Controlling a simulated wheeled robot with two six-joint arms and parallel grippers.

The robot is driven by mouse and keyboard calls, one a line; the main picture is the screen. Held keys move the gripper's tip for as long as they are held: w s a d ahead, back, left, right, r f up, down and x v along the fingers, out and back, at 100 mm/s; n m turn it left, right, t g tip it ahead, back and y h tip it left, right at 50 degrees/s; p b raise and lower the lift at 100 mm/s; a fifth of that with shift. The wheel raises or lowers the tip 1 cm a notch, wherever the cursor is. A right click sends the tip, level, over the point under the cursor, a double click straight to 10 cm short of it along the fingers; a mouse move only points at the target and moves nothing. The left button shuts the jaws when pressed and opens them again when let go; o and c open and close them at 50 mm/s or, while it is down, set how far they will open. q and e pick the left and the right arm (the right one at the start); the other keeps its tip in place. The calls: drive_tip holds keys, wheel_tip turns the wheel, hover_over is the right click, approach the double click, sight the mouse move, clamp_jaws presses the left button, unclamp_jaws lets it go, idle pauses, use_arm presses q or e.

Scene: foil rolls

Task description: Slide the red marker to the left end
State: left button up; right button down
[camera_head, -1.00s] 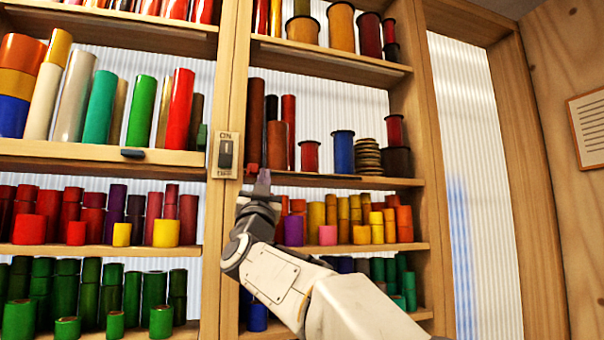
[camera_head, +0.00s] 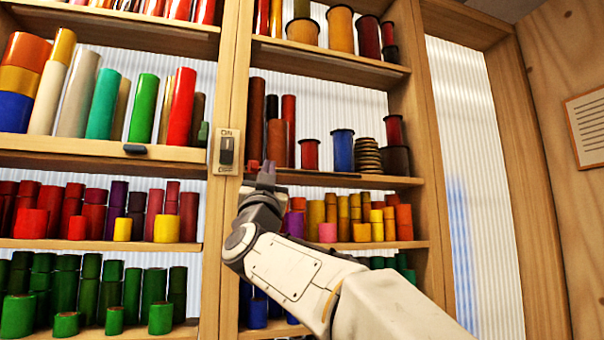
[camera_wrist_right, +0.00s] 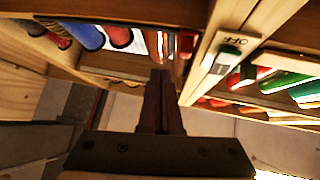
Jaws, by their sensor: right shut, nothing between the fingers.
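A small red marker (camera_head: 253,166) shows at the left end of the dark strip (camera_head: 318,175) along the front edge of the right-hand shelf, close to the wooden post. My right gripper (camera_head: 266,171) is shut and empty, with its fingertips pointing up just right of the marker. I cannot tell whether they touch it. In the right wrist view the shut fingers (camera_wrist_right: 161,100) point up toward the shelf edge, and I cannot pick out the marker there. My left gripper is not in view.
A wooden post (camera_head: 232,80) with an ON/OFF switch (camera_head: 226,151) stands left of my gripper. A dark piece (camera_head: 134,149) sits on the left shelf edge.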

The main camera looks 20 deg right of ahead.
drive_tip(key=shift+s, duration=0.15)
drive_tip(key=b+v, duration=0.4)
drive_tip(key=v, duration=0.1)
idle(0.6)
idle(0.4)
